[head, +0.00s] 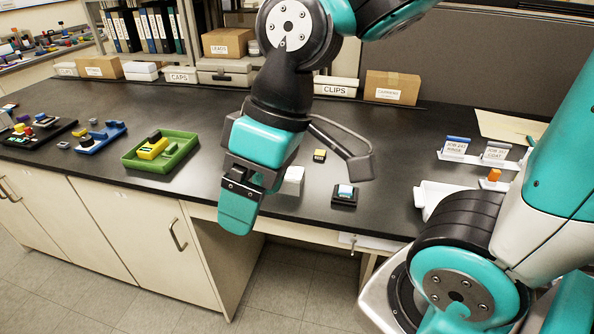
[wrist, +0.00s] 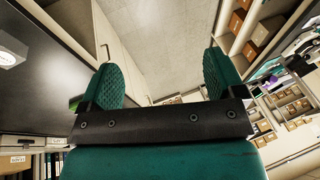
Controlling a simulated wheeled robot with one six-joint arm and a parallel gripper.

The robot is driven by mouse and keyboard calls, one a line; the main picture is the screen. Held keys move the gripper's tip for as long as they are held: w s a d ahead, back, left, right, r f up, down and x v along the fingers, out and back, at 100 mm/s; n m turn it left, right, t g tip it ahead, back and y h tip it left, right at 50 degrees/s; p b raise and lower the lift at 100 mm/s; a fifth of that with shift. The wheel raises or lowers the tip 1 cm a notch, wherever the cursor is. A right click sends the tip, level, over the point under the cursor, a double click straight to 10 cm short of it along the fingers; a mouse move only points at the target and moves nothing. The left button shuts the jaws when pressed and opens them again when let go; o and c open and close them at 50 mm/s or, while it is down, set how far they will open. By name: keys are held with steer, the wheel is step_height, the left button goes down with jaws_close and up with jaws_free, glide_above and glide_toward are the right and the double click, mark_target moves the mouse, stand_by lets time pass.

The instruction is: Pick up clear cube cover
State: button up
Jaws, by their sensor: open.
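My gripper (head: 238,212) hangs over the front edge of the dark bench in the head view. In the wrist view its two teal ribbed fingers (wrist: 162,78) are apart, with nothing between them. A whitish cube (head: 293,181) stands on the bench just right of my gripper, partly hidden by it. A black square base (head: 343,202) further right carries a small pale-blue and white block (head: 345,191). I cannot tell which of these is the clear cube cover, or whether a clear shell is over the block.
A green tray (head: 184,152) with a yellow block (head: 152,148) lies to the left. A small yellow-topped block (head: 320,156) lies behind the cube. Labelled boxes (head: 391,88) line the back. Two label stands (head: 456,150) are at right. Bare bench (head: 70,110) shows at back left.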

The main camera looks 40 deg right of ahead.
steer(key=shift+o, duration=0.7)
steer(key=w+d+f+t+b, duration=0.1)
steer(key=w+d+f+b, duration=0.2)
steer(key=w+d, duration=0.4)
steer(key=w+f, duration=0.1)
steer(key=w, duration=0.3)
steer(key=shift+d, duration=0.25)
steer(key=t+h+b, duration=0.1)
steer(key=t+b, duration=0.1)
steer(key=b, duration=0.2)
glide_toward(290, 173)
steer(key=p+x, duration=0.1)
steer(key=x, duration=0.5)
steer(key=shift+s+d+p, duration=0.1)
steer(key=shift+d+p, duration=0.05)
steer(key=shift+p, duration=0.25)
steer(key=shift+p+x, duration=0.9)
steer(key=shift+x, duration=2.2)
steer(key=shift+h, duration=0.3)
steer(key=c, duration=1)
steer(key=shift+o, duration=0.2)
steer(key=shift+r, duration=0.1)
